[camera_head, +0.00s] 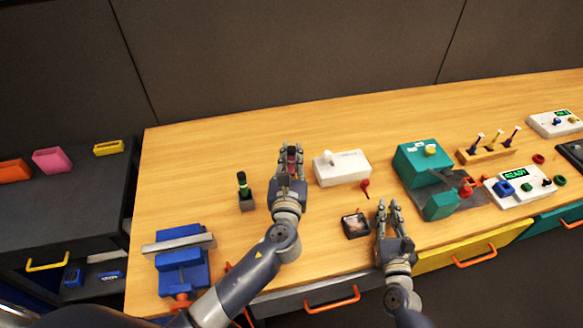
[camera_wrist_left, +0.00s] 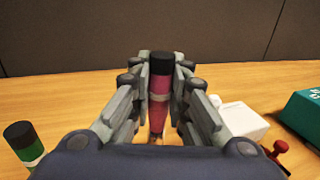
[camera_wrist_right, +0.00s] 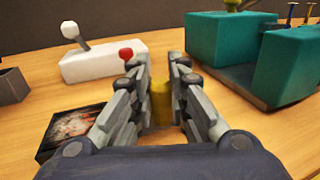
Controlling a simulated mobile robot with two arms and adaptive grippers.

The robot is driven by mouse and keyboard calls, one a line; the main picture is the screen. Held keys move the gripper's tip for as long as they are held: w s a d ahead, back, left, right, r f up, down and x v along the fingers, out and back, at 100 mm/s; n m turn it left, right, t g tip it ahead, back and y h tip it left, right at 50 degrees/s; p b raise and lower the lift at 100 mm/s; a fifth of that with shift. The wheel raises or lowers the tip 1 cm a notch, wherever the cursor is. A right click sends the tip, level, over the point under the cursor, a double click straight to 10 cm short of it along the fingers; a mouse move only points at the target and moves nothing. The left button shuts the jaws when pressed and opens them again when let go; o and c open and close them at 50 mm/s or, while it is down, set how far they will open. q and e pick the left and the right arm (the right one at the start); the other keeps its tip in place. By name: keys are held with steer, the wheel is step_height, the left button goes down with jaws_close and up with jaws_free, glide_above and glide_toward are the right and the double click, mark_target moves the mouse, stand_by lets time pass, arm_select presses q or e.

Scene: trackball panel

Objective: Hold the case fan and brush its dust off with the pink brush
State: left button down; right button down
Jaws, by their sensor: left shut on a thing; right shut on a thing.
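The pink brush (camera_head: 291,155) is upright in my left gripper (camera_head: 291,160), which is shut on its pink body. In the left wrist view the brush (camera_wrist_left: 159,100) has a black top and a pale band. Its lower end is partly hidden by the fingers. The case fan (camera_head: 355,224), a dark square with greyish, brownish patches on top, lies on the table left of my right gripper (camera_head: 388,206). It also shows in the right wrist view (camera_wrist_right: 75,130). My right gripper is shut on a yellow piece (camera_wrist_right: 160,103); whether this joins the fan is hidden.
A white box with a lever (camera_head: 343,170), a red knob (camera_head: 365,185) and a teal device (camera_head: 420,160) stand nearby. A blue vise (camera_head: 182,270) is at the left. Table between the grippers is mostly clear.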

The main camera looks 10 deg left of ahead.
arm_select(q)
steer(key=shift+h, duration=0.3)
steer(key=r, duration=0.2)
steer(key=d+r, duration=0.1)
steer(key=r, duration=0.1)
steer(key=s+d+r+m+h, duration=0.1)
steer(key=d+m+h, duration=0.25)
steer(key=d, duration=0.25)
steer(key=s+d+m+h, duration=0.2)
steer(key=d+h, duration=0.2)
steer(key=d, duration=0.1)
steer(key=s+d+f+m+g+h, duration=0.3)
steer(key=s+d+f+h, duration=0.2)
steer(key=d+f, duration=0.1)
steer(key=shift+d+f, duration=0.35)
steer(key=shift+f, duration=0.15)
steer(key=shift+f+m, duration=0.25)
steer(key=shift+f, duration=0.8)
stand_by(0.5)
steer(key=shift+w+d, duration=0.2)
steer(key=shift+d, duration=0.3)
